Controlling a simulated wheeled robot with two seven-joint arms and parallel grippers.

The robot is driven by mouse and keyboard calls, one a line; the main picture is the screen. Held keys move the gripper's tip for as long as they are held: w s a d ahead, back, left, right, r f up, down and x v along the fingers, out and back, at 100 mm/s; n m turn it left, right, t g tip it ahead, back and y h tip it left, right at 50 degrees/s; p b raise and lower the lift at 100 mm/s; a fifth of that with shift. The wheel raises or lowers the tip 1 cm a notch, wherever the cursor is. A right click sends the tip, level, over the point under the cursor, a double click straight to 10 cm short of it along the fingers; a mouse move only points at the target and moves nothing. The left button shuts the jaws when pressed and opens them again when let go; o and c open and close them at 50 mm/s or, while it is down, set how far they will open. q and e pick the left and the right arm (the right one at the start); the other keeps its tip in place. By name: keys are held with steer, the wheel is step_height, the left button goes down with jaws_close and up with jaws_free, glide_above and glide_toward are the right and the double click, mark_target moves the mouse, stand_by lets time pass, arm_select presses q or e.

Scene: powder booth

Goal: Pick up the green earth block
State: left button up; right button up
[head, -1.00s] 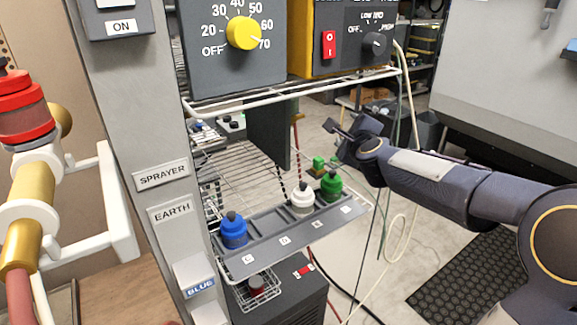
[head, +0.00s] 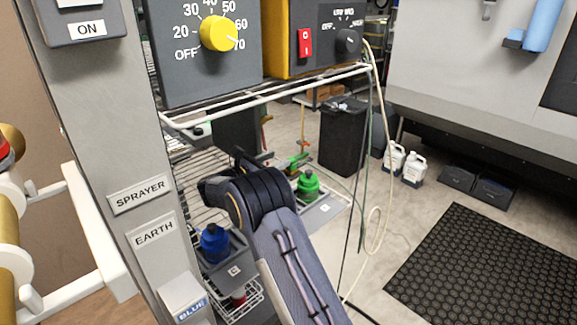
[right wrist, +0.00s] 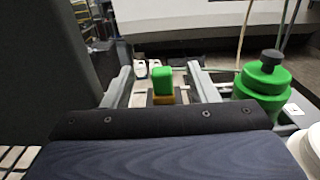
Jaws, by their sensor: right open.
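The green earth block (right wrist: 162,80) stands on a small orange-brown base (right wrist: 163,99) in the right wrist view. In the head view a small part of the green block (head: 293,162) shows just beyond my right wrist. My right gripper (right wrist: 160,70) is open, with one finger on each side of the block in the picture. I cannot tell whether the fingers have reached the block's depth. In the head view my right arm hides most of the gripper. My left gripper is not in view.
A green bottle with a black cap (head: 308,185) stands right of the block, close to the right finger in the wrist view (right wrist: 262,82). A blue bottle (head: 214,243) stands at the rack's near end. A white container (right wrist: 310,150) is at lower right. A wire shelf (head: 265,98) hangs above.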

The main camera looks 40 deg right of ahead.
mark_target(292, 158)
steer(key=f, duration=0.1)
steer(key=d+f, duration=0.1)
steer(key=shift+f+p, duration=0.3)
steer(key=shift+f, duration=0.1)
steer(key=d, duration=0.2)
steer(key=d+p, duration=0.1)
steer(key=d, duration=0.3)
steer(key=shift+w+d+p, duration=0.3)
steer(key=shift+p, duration=0.1)
steer(key=shift+c, duration=0.3)
steer(key=c, duration=0.9)
